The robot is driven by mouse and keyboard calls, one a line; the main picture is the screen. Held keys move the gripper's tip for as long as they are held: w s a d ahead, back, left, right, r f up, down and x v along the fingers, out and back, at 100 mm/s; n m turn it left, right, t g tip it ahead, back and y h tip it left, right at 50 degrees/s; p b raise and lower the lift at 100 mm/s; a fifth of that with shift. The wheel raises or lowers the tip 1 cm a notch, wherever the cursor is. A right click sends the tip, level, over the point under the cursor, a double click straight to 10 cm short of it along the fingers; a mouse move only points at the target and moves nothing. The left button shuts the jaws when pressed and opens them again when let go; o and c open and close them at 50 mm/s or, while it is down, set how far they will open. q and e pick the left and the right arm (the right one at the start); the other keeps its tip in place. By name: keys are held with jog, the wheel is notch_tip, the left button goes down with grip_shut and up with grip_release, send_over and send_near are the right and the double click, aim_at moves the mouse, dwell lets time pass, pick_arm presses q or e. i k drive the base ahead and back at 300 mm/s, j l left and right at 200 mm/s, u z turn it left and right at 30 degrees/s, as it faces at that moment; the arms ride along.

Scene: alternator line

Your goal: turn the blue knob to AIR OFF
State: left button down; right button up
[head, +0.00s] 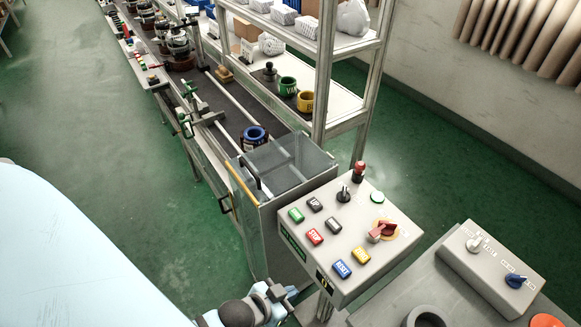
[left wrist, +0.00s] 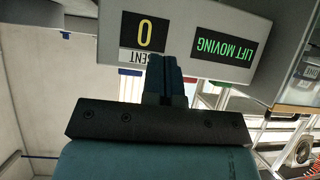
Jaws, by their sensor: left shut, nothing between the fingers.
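The blue knob (head: 516,281) sits at the right end of a grey box at the lower right of the head view. Small lettering beside it is too small to read. My left gripper (head: 288,292) is at the bottom middle of the head view, well left of the knob, near the front of the button panel. In the left wrist view its fingers (left wrist: 165,75) are shut and empty, in front of the panel's face with a yellow 0 display (left wrist: 145,32) and a green LIFT MOVING display (left wrist: 222,48). The knob is not in the wrist view. My right gripper is not in view.
A white-pointer knob (head: 474,243) shares the grey box. A dark ring (head: 427,317) and an orange object (head: 546,321) lie nearby.

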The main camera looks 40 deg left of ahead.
aim_at(514, 281)
jog(key=u, duration=1.15)
jog(key=z, duration=0.45)
jog(key=j+z, duration=0.15)
jog(key=z, duration=1.2)
jog(key=k+j, duration=0.05)
